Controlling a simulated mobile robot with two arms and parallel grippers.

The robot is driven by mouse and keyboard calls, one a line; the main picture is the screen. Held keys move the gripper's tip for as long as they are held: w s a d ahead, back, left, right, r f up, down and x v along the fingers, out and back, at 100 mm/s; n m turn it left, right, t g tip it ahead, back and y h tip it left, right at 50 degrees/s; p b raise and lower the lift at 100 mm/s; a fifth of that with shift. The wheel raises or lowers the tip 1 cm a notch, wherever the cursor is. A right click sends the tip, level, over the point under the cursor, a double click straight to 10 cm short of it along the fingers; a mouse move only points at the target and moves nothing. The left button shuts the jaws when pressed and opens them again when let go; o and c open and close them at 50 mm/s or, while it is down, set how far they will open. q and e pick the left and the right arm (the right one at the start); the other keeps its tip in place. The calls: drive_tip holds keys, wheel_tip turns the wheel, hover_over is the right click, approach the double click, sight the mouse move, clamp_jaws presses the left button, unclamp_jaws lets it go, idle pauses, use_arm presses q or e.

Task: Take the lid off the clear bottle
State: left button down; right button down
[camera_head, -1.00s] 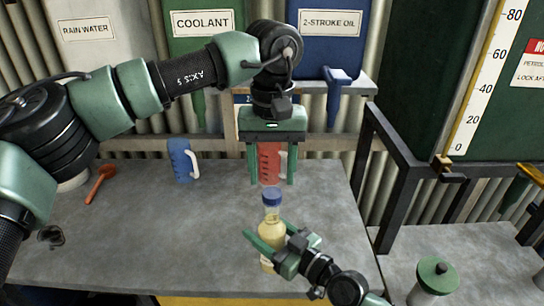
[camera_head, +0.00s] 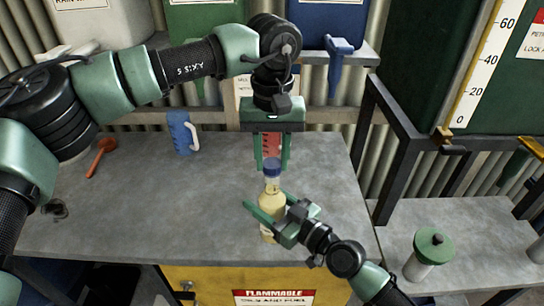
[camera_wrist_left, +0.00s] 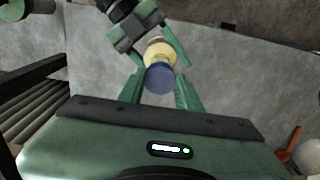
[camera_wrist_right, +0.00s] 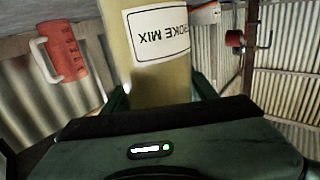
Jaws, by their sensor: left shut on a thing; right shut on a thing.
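The clear bottle (camera_head: 270,231) stands upright on the grey bench, holding a pale yellow liquid, with a blue lid (camera_head: 272,166) on its top. My left gripper (camera_head: 272,171) comes down from above and is shut on the lid, one finger on each side; the left wrist view shows the lid (camera_wrist_left: 160,79) between the fingertips. My right gripper (camera_head: 268,204) is shut on the bottle's body from the front right. In the right wrist view the bottle (camera_wrist_right: 118,45) fills the space between the fingers, with a white label (camera_wrist_right: 160,32) reading "…stroke mix".
A red jug (camera_wrist_right: 66,52) stands behind the bottle. A blue jug (camera_head: 182,133) and an orange scoop (camera_head: 101,157) are at the back left of the bench (camera_head: 150,205). A green-lidded container (camera_head: 431,250) stands on the right-hand bench. The bench's left middle is clear.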

use_arm(q)
drive_tip(key=n, duration=0.4)
drive_tip(key=shift+n, duration=0.4)
drive_tip(key=n, duration=0.9)
drive_tip(key=shift+r, duration=0.1)
drive_tip(key=n, duration=0.9)
drive_tip(key=shift+n, duration=0.4)
drive_tip(key=n, duration=0.4)
drive_tip(key=shift+n, duration=0.4)
drive_tip(key=n, duration=0.4)
drive_tip(key=shift+n, duration=0.3)
drive_tip(key=n, duration=0.3)
